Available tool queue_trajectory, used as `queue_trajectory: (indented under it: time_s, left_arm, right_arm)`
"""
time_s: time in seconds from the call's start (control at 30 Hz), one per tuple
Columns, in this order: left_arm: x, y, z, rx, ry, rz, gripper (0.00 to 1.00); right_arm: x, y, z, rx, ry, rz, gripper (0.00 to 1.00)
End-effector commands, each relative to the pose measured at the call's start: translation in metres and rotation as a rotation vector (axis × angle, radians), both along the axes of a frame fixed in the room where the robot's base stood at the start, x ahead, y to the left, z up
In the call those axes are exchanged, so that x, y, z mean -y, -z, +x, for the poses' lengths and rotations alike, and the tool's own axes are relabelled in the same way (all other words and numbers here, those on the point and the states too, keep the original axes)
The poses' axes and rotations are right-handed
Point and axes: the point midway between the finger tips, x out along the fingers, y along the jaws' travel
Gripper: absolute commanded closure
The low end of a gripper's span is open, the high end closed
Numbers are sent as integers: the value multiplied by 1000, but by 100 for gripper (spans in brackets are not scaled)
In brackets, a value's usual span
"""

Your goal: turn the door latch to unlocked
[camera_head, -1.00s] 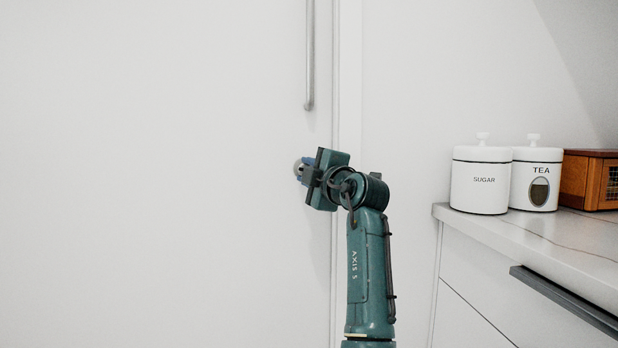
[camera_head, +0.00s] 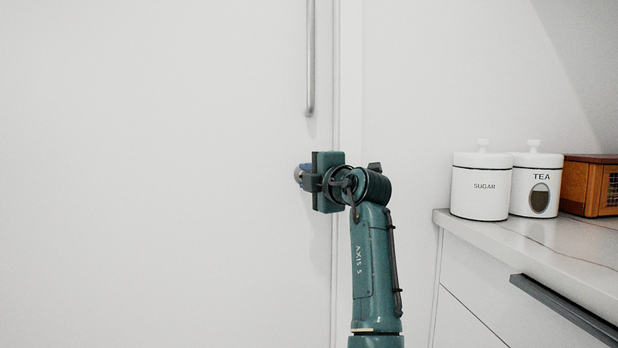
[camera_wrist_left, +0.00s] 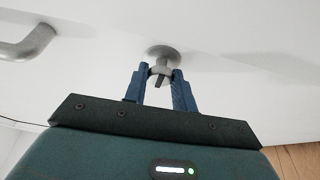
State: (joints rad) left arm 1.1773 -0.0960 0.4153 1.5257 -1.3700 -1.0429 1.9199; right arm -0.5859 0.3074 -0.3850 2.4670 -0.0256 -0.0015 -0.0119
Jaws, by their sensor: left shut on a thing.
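The white door (camera_head: 160,170) fills the left of the head view and looks closed. Its latch (camera_head: 297,175) is a small grey metal piece low on the door near its right edge, mostly hidden by my left gripper (camera_head: 302,176). In the left wrist view the latch shows a round plate (camera_wrist_left: 163,51) with a small turn piece in front. The two blue fingers of my left gripper (camera_wrist_left: 160,77) are shut on the turn piece, one on each side. My right gripper is in neither view.
A vertical bar handle (camera_head: 310,60) is on the door above the latch; it also shows in the left wrist view (camera_wrist_left: 28,45). At right, a counter (camera_head: 590,235) holds a sugar canister (camera_head: 481,190), a tea canister (camera_head: 537,165) and a wooden box (camera_head: 590,188).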

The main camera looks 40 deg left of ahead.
Motion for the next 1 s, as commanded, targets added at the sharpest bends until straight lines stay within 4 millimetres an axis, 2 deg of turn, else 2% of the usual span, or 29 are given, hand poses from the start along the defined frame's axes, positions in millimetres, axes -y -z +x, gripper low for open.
queue_trajectory:
  time_s: [0.03,0.3,0.57,0.77,1.0]
  left_arm:
    - [-1,-3,0,8,2,4,72]
    - [0,-1,0,4,1,2,52]
    - [2,-1,0,2,1,2,52]
    - [28,-2,-8,1,5,1,52]
    - [80,-2,-25,1,4,1,52]
  right_arm:
    - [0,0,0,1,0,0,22]
    - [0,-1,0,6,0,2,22]
    - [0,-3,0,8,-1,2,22]
    - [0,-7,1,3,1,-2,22]
    - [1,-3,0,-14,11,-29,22]
